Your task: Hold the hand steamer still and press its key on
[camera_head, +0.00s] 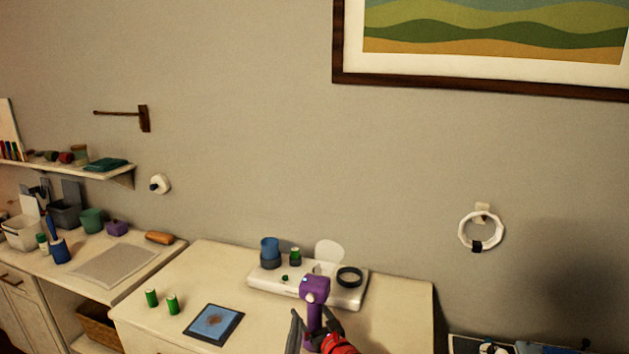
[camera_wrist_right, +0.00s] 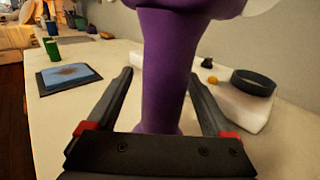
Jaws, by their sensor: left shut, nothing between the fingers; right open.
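The purple hand steamer (camera_head: 315,289) stands upright at the front edge of the white tray in the head view. Its purple handle (camera_wrist_right: 165,70) fills the middle of the right wrist view, and its head is cut off at the top there. My right gripper (camera_wrist_right: 163,78) is open, with one dark finger on each side of the handle. I see no clear grip on it. In the head view the right gripper (camera_head: 313,322) comes in from below, partly cut off by the bottom edge. My left gripper is not in view. I cannot make out the key.
The white tray (camera_head: 263,284) holds a blue cup (camera_head: 270,249), a green-topped jar (camera_head: 295,255) and a dark ring (camera_head: 349,275). The tabletop right of the tray (camera_head: 402,300) is clear.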

